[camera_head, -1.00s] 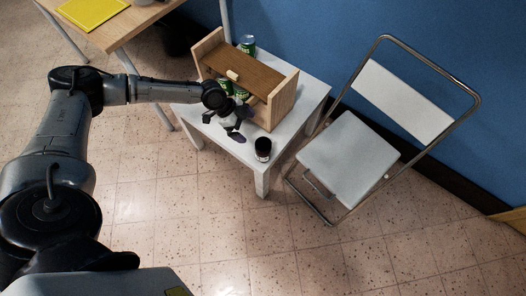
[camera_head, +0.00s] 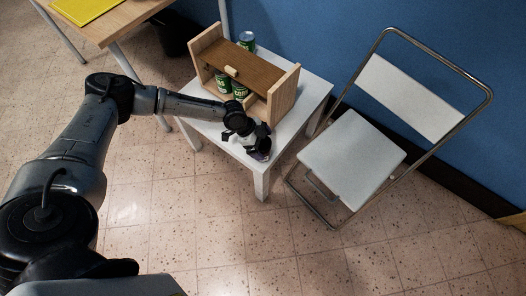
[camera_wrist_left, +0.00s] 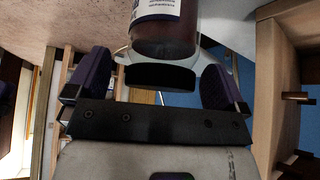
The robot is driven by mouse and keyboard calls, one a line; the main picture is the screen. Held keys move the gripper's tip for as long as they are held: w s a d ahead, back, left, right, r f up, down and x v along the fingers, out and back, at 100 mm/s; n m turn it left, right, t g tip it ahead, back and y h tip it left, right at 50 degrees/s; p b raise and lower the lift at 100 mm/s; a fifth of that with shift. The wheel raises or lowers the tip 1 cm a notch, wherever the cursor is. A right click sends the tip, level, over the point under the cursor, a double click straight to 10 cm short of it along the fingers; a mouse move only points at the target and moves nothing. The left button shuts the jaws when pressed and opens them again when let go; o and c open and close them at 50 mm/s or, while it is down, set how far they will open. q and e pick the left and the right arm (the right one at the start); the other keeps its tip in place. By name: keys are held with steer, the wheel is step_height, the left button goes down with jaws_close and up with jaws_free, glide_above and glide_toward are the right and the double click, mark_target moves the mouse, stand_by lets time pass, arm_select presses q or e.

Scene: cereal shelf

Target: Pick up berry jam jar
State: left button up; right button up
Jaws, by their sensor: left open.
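The berry jam jar (camera_wrist_left: 163,40), dark red-brown with a white label and black lid, shows at the top middle of the left wrist view. In the head view my gripper hides most or all of it at the table's front corner. My left gripper (camera_head: 258,151) is open at the jar's place. In the wrist view its two purple-padded fingers (camera_wrist_left: 156,84) stand apart on either side of the lid, with gaps showing; I cannot tell how deep the jar sits between them. My right gripper is not in view.
A wooden shelf box (camera_head: 246,66) with green cans (camera_head: 222,84) inside stands on the white table (camera_head: 318,90), close behind the gripper. Another green can (camera_head: 247,40) stands behind the box. A white folding chair (camera_head: 352,155) is to the right. Floor in front is clear.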

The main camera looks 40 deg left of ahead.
arm_select(q)
steer(key=shift+w+d+f, duration=0.1)
steer(key=shift+d+f, duration=0.05)
steer(key=shift+f, duration=0.15)
steer(key=c, duration=1.2)
steer(key=shift+c, duration=0.2)
steer(key=shift+r, duration=0.2)
